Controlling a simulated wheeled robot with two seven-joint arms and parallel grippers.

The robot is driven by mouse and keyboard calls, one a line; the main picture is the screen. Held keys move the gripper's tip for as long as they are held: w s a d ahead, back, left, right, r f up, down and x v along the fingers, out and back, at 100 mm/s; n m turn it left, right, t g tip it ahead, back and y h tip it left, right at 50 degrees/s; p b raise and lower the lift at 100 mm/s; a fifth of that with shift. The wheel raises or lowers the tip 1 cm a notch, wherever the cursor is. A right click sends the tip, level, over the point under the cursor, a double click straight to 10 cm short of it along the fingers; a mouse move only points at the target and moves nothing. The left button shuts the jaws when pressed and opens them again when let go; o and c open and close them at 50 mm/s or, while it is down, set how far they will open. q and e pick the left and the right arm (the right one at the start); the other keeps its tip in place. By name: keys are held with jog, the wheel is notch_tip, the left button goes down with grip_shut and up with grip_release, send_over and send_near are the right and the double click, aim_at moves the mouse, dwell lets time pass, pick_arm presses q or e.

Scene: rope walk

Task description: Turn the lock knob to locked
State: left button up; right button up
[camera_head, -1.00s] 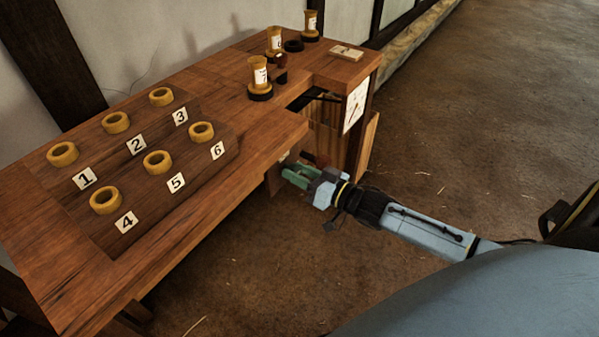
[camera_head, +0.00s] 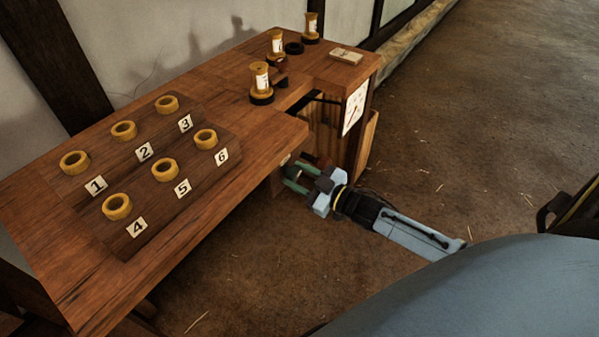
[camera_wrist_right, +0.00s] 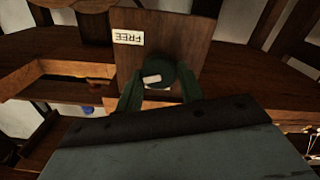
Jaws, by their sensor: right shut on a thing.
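The lock knob (camera_wrist_right: 163,73) is a round dark green knob with a white mark on its face. It sits on an upright wooden panel (camera_wrist_right: 180,30) below the bench top. A white label reading FREE (camera_wrist_right: 128,37) shows upside down on the panel, up and left of the knob in the right wrist view. My right gripper (camera_head: 294,179) has its two green fingers on either side of the knob, and it is shut on it in the right wrist view (camera_wrist_right: 160,90). No label reading LOCKED is visible. My left gripper is not in view.
The wooden bench (camera_head: 70,280) carries several yellow rings beside numbered cards. Bobbins (camera_head: 261,82) stand at its back, near a small wooden block (camera_head: 346,55). A dial card (camera_head: 354,108) is on the bench's end.

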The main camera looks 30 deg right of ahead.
jog(key=n, duration=0.3)
jog(key=shift+n+p, duration=0.3)
jog(key=shift+f+n, duration=0.1)
jog(key=shift+n, duration=0.9)
jog(key=n, duration=0.2)
jog(key=shift+a+n, duration=0.1)
jog(key=shift+n, duration=0.2)
jog(key=shift+f+n, duration=0.1)
jog(key=shift+n, duration=0.8)
jog(key=n, duration=0.3)
jog(key=shift+b, duration=0.4)
jog(key=shift+n, duration=0.5)
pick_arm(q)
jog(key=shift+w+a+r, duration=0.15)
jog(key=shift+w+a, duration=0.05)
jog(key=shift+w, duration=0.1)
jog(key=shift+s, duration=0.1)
